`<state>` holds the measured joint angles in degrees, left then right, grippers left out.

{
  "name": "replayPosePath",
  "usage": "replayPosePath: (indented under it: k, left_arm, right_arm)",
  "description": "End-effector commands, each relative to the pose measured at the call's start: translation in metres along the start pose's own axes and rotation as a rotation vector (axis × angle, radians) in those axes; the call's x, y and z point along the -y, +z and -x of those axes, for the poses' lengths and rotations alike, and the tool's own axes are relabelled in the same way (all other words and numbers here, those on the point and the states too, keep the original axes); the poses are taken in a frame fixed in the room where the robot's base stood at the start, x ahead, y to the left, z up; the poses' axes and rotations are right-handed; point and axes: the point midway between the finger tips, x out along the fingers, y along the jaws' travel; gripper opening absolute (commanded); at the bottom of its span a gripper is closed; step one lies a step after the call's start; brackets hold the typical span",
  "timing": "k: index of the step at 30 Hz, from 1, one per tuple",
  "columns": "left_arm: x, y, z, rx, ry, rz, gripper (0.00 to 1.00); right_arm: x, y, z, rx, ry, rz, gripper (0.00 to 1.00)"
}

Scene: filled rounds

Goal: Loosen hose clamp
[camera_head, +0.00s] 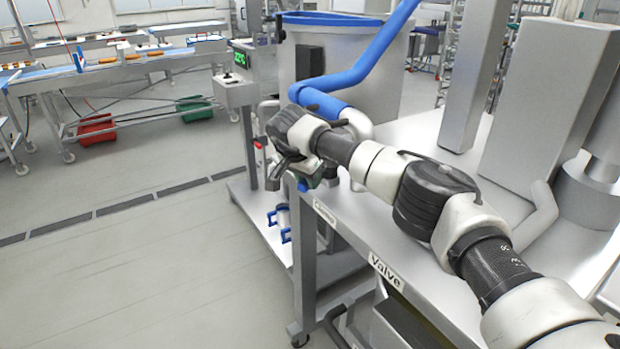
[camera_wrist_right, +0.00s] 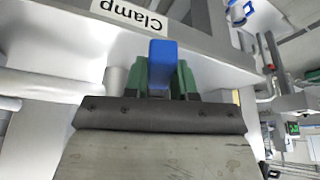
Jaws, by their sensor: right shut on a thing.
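The hose clamp's blue lever (camera_wrist_right: 162,60) shows in the right wrist view, between the two green fingers of my right gripper (camera_wrist_right: 163,82). The gripper is shut on it. A "Clamp" label (camera_wrist_right: 130,15) is beside it on the metal edge. In the head view my right gripper (camera_head: 308,180) is at the near left corner of the metal table, close to the same label (camera_head: 325,213). My own wrist hides most of the clamp there. My left gripper is not in view.
The metal table (camera_head: 440,275) bears a "Valve" label (camera_head: 386,272) on its front edge. A blue hose (camera_head: 365,60) runs down behind my right wrist, near a large steel vat (camera_head: 380,85). A control box with a green display (camera_head: 241,60) stands behind. The floor at left is clear.

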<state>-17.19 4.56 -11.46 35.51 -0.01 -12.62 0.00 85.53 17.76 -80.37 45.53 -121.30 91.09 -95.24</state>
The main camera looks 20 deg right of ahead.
Motion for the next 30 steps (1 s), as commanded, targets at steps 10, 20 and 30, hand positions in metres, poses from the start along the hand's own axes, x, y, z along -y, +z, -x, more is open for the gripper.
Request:
replayPosePath:
  k: [10,20,30]
  left_arm:
    - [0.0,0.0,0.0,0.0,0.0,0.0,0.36]
    - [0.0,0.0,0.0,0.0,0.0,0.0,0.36]
    - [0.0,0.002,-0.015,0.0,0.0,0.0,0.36]
  right_arm:
    - [0.0,-0.003,0.002,-0.002,-0.004,-0.012,0.38]
    - [0.0,-0.001,0.001,-0.001,-0.002,-0.006,0.51]
    - [0.001,-0.001,0.044,-0.004,-0.007,-0.006,0.51]
